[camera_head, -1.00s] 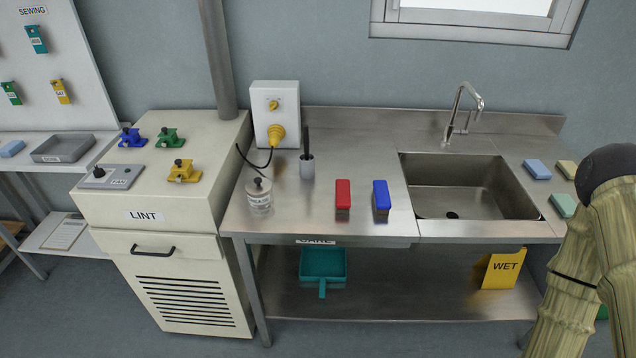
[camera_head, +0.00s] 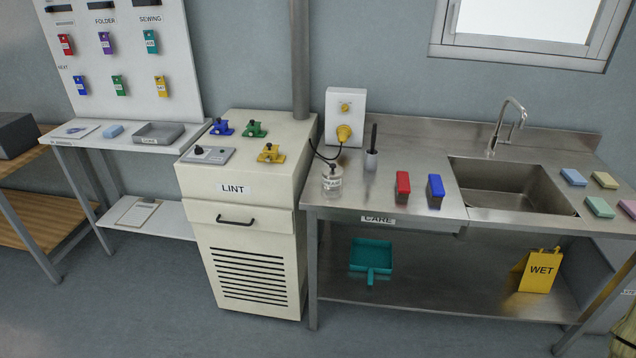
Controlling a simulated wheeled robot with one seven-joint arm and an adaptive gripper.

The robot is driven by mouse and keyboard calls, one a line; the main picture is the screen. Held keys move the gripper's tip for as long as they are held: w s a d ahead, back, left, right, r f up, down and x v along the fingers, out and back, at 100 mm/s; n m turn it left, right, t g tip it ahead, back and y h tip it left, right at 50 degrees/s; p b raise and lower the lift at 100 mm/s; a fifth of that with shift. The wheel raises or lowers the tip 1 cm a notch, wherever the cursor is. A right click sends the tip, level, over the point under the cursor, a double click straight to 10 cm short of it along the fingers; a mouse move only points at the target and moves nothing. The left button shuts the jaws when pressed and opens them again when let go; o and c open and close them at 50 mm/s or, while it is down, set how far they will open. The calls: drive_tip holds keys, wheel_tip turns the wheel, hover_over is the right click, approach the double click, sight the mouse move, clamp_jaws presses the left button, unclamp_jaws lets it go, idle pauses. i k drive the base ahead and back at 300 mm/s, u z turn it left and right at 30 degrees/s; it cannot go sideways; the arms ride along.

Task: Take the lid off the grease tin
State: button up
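A small clear tin or jar (camera_head: 332,183) with a pale label and a dark knob on its lid (camera_head: 332,168) stands upright at the left front of the steel counter. The lid sits on it. Its label is too small to read now; earlier it appeared to end in "REASE". My gripper is not in view.
The steel counter (camera_head: 380,203) holds a brush in a cup (camera_head: 371,160), a red block (camera_head: 402,187), a blue block (camera_head: 435,190) and a sink (camera_head: 510,188). The LINT cabinet (camera_head: 247,205) adjoins on the left. Grey floor (camera_head: 140,300) is open in front.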

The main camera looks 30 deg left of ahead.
sight(333, 170)
drive_tip(key=z, duration=0.05)
drive_tip(key=k, duration=0.05)
drive_tip(key=u, duration=1.15)
